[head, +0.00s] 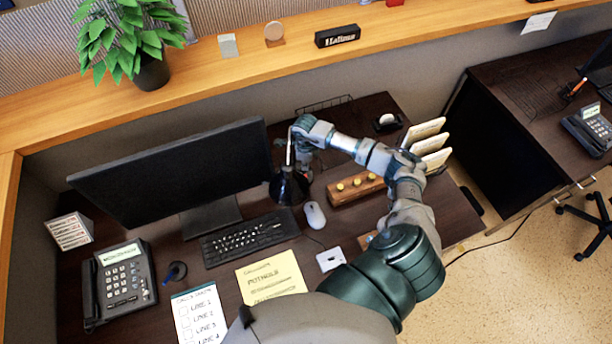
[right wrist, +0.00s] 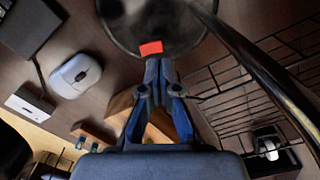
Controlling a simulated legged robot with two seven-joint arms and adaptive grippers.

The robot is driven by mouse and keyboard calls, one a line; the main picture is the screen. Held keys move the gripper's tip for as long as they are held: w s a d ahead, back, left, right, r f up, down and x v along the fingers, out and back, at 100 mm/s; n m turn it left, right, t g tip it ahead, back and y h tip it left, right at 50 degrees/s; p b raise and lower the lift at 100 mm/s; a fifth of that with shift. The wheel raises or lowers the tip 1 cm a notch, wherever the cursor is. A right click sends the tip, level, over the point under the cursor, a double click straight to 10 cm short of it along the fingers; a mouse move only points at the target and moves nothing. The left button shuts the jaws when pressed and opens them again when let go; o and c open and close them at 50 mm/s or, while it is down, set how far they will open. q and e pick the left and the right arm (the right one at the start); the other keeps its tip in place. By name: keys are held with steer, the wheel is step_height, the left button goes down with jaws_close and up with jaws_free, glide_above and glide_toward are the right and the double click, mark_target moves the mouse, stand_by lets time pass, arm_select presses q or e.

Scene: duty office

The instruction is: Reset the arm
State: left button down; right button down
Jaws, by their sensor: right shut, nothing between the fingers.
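My right arm (head: 405,200) reaches in from the lower right and bends over the desk. My right gripper (head: 304,168) points down beside a black cone-shaped lamp (head: 288,187). In the right wrist view the blue fingers of the gripper (right wrist: 160,66) are shut with nothing between them. The dark round lamp head (right wrist: 125,22) is just beyond the fingertips, with a small red patch (right wrist: 151,48) near them. I cannot tell whether the fingers touch it. My left gripper is not in view.
A monitor (head: 175,172), keyboard (head: 250,238), mouse (head: 315,215) and phone (head: 122,282) stand to the left. A wooden block with yellow knobs (head: 350,190) and a file rack (head: 428,142) are close to the arm. A wire tray (right wrist: 232,105) lies beside the gripper.

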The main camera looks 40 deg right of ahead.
steer(key=shift+r+p, duration=0.6)
steer(key=shift+r, duration=0.55)
steer(key=shift+f, duration=0.1)
